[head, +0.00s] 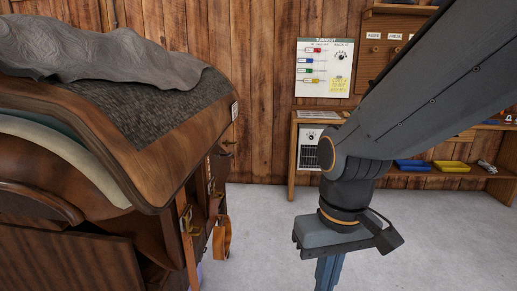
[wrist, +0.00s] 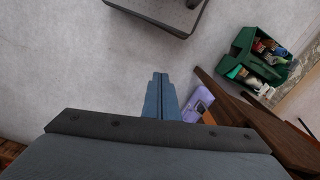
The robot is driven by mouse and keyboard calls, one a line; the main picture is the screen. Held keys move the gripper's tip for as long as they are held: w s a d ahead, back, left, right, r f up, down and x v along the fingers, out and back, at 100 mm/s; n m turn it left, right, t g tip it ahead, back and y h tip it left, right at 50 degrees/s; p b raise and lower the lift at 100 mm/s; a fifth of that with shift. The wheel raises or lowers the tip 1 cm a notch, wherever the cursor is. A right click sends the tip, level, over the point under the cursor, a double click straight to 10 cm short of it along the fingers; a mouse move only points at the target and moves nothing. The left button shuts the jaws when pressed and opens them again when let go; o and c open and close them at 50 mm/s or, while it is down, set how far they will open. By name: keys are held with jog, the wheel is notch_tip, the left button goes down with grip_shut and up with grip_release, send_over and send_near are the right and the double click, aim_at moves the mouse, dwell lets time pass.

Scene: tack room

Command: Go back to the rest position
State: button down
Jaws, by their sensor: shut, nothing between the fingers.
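My gripper (head: 328,272) hangs from my arm at the right of the head view, pointing down over the grey floor. Its fingertips run out of the bottom of that view. In the wrist view my gripper (wrist: 160,82) shows its two blue-grey fingers pressed together with nothing between them. It is apart from everything around it, with bare floor beyond the tips.
A wooden rack with a saddle (head: 165,160) and grey cloth (head: 100,55) stands left. A low shelf (head: 440,169) with blue and yellow trays lines the back wall. A green crate (wrist: 240,45) and a purple object (wrist: 197,103) lie below. The floor between is clear.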

jog(key=d+r+m+p, duration=0.2)
jog(key=d+r+p, duration=0.5)
jog(key=p, duration=0.7)
jog(key=shift+s+d+r, duration=0.25)
jog(key=shift+s+r, duration=0.1)
jog(key=shift+r, duration=0.5)
